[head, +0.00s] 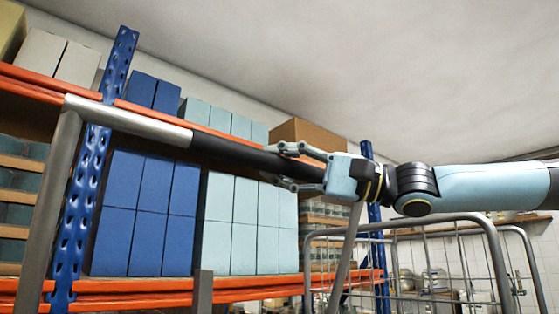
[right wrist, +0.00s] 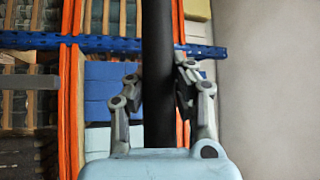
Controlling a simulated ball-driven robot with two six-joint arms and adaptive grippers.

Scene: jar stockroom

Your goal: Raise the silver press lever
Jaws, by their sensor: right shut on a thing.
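The press lever (head: 155,127) is a silver bar with a black grip (head: 240,153), running from the upper left toward the middle in the head view. It slopes down slightly to the right from the top of a grey post. My right gripper (head: 290,168) is shut on the black grip near its right end. In the right wrist view the black grip (right wrist: 158,75) runs upright between the fingers of my right gripper (right wrist: 160,95). My left gripper is in neither view.
A shelf rack with orange beams (head: 120,285) and a blue upright (head: 90,180) stands behind the lever. It holds blue boxes (head: 145,212) and pale blue boxes (head: 245,225). A wire cage trolley (head: 440,225) stands at the lower right. The space above right is clear.

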